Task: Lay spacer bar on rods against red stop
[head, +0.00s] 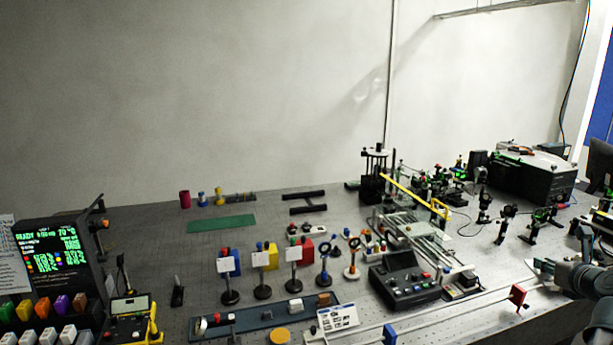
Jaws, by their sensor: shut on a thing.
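A red stop (517,295) stands upright on a pair of long pale rods (450,308) at the lower right. My gripper (556,268) reaches in from the right edge, above and to the right of the red stop. It is shut on a small pale piece (543,266), which I take to be the spacer bar. The piece appears apart from the red stop. Its full shape and the grip on it are small and partly hidden by the gripper.
A blue block (389,332) sits at the rods' near left part. A dark control box (403,284) stands behind the rods. Optical mounts (533,225) and a large black instrument (535,178) stand beyond my arm. Bare bench lies around the red stop.

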